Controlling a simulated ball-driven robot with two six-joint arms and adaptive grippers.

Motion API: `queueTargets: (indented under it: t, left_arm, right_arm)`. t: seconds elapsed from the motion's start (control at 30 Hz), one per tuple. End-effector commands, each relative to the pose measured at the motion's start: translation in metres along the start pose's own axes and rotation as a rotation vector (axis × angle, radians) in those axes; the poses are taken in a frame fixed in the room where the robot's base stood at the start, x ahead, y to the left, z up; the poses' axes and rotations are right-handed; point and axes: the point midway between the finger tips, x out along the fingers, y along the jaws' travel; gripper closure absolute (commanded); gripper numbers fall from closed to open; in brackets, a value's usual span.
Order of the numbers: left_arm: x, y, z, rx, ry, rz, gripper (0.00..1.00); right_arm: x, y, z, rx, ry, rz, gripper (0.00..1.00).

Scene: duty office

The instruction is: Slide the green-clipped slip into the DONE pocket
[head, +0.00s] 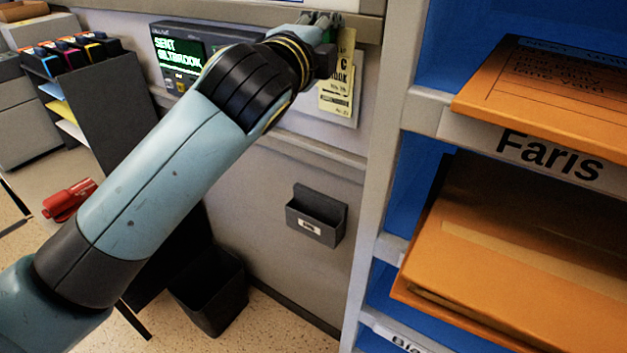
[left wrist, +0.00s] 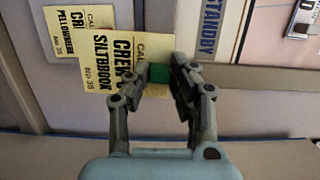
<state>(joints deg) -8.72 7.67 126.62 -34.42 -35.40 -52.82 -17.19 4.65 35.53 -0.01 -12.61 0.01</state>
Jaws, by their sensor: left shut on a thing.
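A yellow slip (left wrist: 112,72) reading "CREW SILTBROOK" shows in the left wrist view, with a green clip (left wrist: 158,72) at its edge. My left gripper (left wrist: 160,78) is shut on the green clip. In the head view my left gripper (head: 322,20) is high by the wall, beside yellow paper, and its fingers partly hide what they hold. A dark wall pocket (head: 317,232) with a small white label hangs well below it. The label is too small to read surely, and no slip shows in the pocket. My right gripper is not in view.
Another yellow slip (left wrist: 62,40) hangs close to the held one. A screen (head: 178,62) reads "SENT SILTBROOK". A shelf with orange folders (head: 520,215) stands at the right. A dark bin (head: 213,290) and a red stapler-like object (head: 69,200) are lower left. Wall between gripper and pocket has a ledge (head: 320,150).

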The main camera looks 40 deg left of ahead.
Motion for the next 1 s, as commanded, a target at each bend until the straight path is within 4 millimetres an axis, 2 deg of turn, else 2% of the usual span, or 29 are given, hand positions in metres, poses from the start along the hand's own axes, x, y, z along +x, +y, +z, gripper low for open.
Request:
queueTargets:
  t: [0.6,0.77,1.0]
  left_arm:
    - [0.0,-0.003,0.004,-0.011,-0.017,0.003,0.96]
    - [-0.002,0.032,0.017,-0.011,-0.032,0.008,0.96]
    - [-0.007,0.114,0.039,-0.017,-0.041,0.013,0.96]
  right_arm:
    - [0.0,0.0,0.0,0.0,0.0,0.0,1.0]
    - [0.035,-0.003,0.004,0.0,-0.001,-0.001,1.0]
    - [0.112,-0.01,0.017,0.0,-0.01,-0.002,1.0]
